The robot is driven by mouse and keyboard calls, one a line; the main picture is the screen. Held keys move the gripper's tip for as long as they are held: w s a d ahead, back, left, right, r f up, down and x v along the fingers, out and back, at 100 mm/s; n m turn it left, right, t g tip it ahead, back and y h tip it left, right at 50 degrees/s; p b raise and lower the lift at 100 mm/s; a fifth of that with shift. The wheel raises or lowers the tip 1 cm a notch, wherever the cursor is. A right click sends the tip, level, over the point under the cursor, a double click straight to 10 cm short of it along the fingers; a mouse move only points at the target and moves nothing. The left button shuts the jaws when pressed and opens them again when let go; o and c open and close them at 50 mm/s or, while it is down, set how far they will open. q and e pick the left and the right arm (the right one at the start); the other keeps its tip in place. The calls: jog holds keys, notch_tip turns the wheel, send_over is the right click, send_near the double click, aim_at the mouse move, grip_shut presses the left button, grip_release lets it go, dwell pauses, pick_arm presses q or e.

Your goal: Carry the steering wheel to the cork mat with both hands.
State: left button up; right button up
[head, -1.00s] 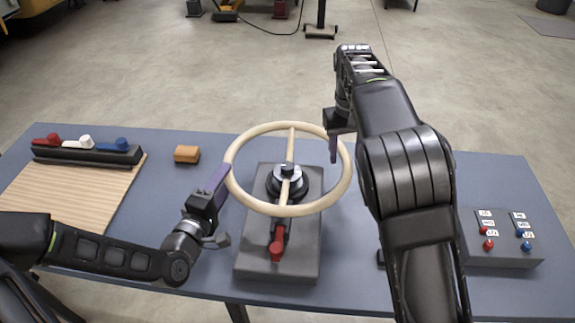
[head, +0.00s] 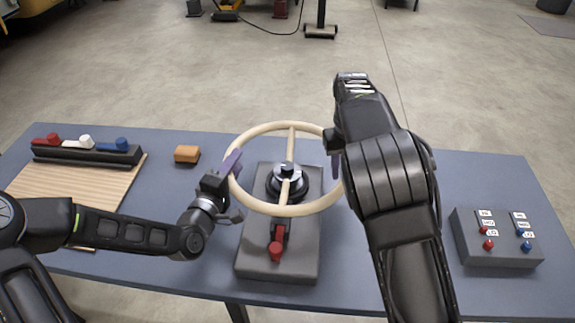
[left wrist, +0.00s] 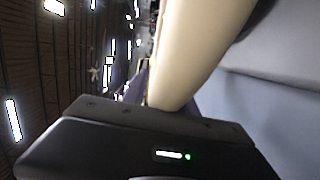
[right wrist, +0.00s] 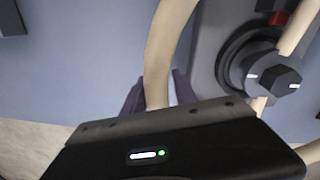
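The cream steering wheel (head: 293,127) sits on a black hub (head: 287,182) on a grey base plate (head: 260,258). My left gripper (head: 233,163) is at the wheel's left rim, with its purple fingers either side of it; the rim (left wrist: 190,50) fills much of the left wrist view. My right gripper (head: 336,165) is at the right rim, partly hidden by my arm. In the right wrist view the rim (right wrist: 160,65) runs between its spread fingers, with a gap on one side. The cork mat (head: 65,190) is a tan, striped sheet at the table's left.
A red-handled lever (head: 277,248) is at the front of the base plate. A black rack (head: 85,152) with red, white and blue knobs stands behind the mat. An orange-brown block (head: 187,154) lies between mat and wheel. A grey switch box (head: 497,240) is at right.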

pick_arm(q)
grip_shut()
pick_arm(e)
grip_shut()
dwell(0.7)
pick_arm(q)
jog(key=shift+r, duration=0.1)
pick_arm(e)
jog(key=shift+r, duration=0.1)
